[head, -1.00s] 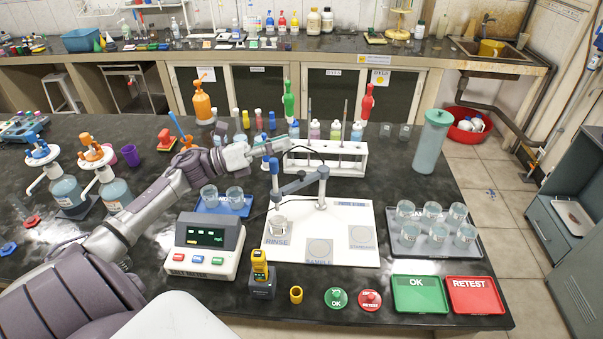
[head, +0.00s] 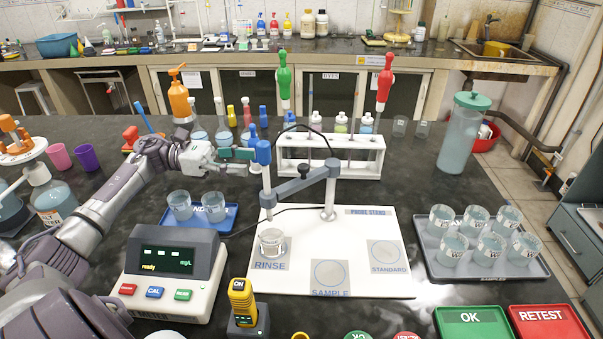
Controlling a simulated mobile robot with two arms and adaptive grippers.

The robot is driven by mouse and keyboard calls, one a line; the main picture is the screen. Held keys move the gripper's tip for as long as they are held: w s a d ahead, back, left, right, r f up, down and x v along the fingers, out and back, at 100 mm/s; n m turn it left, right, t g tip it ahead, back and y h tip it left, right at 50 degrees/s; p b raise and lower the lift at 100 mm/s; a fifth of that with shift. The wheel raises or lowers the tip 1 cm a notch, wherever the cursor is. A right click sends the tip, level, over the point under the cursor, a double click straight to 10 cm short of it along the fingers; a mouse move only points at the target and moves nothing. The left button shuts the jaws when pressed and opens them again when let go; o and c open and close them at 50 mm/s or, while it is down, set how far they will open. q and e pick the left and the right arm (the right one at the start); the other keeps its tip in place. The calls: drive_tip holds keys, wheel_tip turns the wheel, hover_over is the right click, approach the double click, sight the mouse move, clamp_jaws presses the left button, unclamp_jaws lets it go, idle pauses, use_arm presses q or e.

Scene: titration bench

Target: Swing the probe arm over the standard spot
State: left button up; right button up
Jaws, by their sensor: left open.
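The grey probe arm (head: 300,184) reaches left from its post (head: 330,192) on the white probe stand board (head: 341,280). Its blue-topped probe (head: 264,153) stands upright at the arm's left end, with its lower end by the glass cup (head: 271,241) on the RINSE spot. The STANDARD spot (head: 387,254) is at the board's right and is bare. The SAMPLE spot (head: 330,273) in the middle is also bare. My left gripper (head: 247,161) is open at the left of the probe's blue top; I cannot tell whether it touches. My right gripper is not in view.
A white rack (head: 352,170) with bottles stands just behind the probe arm. The meter (head: 168,272) reads ready at the left. A blue tray (head: 224,222) with two cups lies behind it. A grey samples tray (head: 478,266) with several cups is right of the board.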

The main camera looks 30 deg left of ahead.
use_arm(q)
drive_tip(key=p, duration=0.2)
approach(304, 166)
drive_tip(key=d, duration=0.1)
drive_tip(key=p+x, duration=0.1)
drive_tip(key=x, duration=0.3)
drive_tip(key=p+x, duration=0.1)
drive_tip(key=x, duration=0.2)
drive_tip(key=shift+w+d+p, duration=0.2)
drive_tip(key=shift+w+p, duration=0.15)
drive_tip(key=shift+w, duration=0.05)
drive_tip(key=shift+w+d, duration=0.25)
drive_tip(key=shift+d, duration=0.3)
drive_tip(key=shift+f, duration=0.1)
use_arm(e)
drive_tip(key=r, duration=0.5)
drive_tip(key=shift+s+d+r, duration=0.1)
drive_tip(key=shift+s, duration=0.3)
use_arm(q)
drive_tip(key=c, duration=0.9)
clamp_jaws()
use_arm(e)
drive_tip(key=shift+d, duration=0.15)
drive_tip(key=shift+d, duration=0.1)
